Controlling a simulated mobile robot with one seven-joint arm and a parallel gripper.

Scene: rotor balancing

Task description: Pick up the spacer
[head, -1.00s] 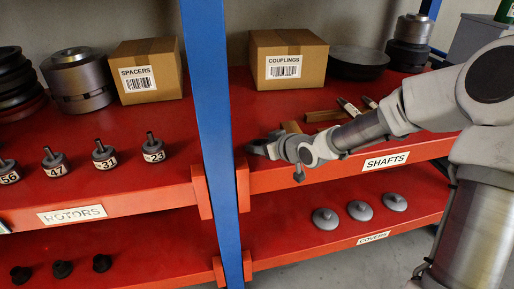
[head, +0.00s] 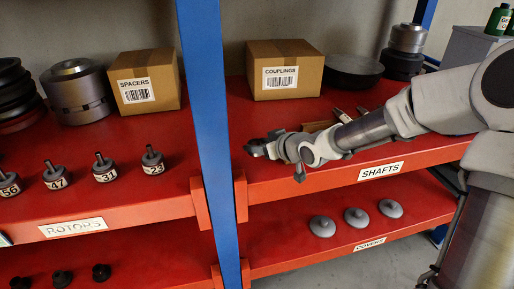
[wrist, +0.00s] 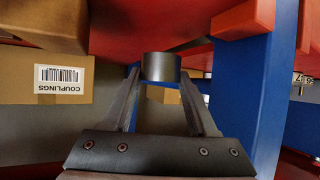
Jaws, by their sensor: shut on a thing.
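The spacer (wrist: 160,67) is a short dark grey cylinder between my fingertips in the wrist view. My gripper (wrist: 160,72) is shut on it, with one finger on each side. In the head view my gripper (head: 258,148) is over the left end of the right-hand upper shelf, close to the blue post. The spacer is too small and dark there to tell clearly from the fingers.
The blue post (head: 207,120) stands just left of my gripper. The couplings box (head: 285,82) is behind it, and the spacers box (head: 148,91) is left of the post. Several rotors (head: 104,170) stand on the left shelf. Covers (head: 356,216) lie below.

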